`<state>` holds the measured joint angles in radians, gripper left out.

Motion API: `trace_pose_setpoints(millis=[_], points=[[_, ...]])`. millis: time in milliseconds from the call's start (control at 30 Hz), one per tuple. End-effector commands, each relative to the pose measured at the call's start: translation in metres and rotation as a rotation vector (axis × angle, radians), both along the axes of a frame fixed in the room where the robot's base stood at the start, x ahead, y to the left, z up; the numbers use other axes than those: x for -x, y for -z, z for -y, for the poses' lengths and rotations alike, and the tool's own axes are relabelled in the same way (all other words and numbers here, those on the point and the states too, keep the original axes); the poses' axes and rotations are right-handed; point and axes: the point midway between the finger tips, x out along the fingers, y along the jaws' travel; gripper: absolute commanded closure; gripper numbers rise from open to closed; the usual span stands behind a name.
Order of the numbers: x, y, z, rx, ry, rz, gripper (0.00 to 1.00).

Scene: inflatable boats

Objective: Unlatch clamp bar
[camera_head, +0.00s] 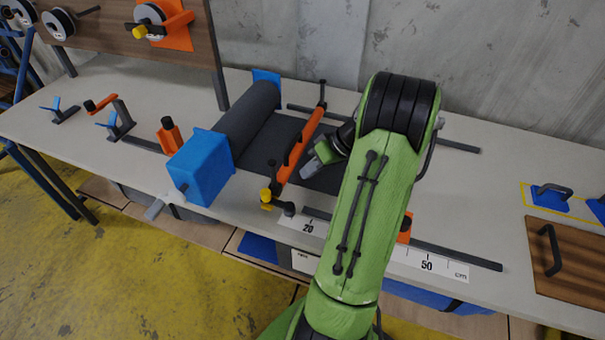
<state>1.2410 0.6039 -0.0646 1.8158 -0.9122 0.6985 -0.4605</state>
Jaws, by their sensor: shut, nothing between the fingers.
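The clamp bar (299,146) is a long orange bar lying across dark grey sheet material on the bench. A dark upright post stands at its far end. At its near end are a yellow knob (266,195) and a dark post; whether the latch is engaged cannot be told. My gripper (311,169) is just right of the bar's middle, low over the dark sheet, with its fingers shut and empty. Whether it touches the bar cannot be told. My green arm hides part of the bench to the right.
A dark roll (247,117) with a blue end block (201,168) lies left of the bar. Dark rails and a ruler strip (428,262) run along the bench (480,170). Orange clamps stand at left. A wooden board with a handle (550,250) lies at right.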

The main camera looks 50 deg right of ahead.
Motion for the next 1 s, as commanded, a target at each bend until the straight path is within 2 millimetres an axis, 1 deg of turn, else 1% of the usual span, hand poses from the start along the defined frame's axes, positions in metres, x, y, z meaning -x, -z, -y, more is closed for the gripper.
trace_pose_setpoints(millis=[33, 300, 400, 533, 667, 1000], points=[[-0.006, 0.014, -0.005, -0.002, -0.003, -0.001, 1.00], [-0.036, 0.061, -0.024, -0.003, -0.004, -0.001, 1.00], [-0.042, 0.058, -0.042, 0.001, -0.004, 0.002, 1.00], [-0.047, 0.057, -0.056, 0.000, -0.001, -0.001, 1.00], [-0.048, 0.056, -0.060, 0.000, 0.001, -0.001, 1.00], [-0.048, 0.056, -0.060, 0.000, -0.004, -0.001, 1.00]])
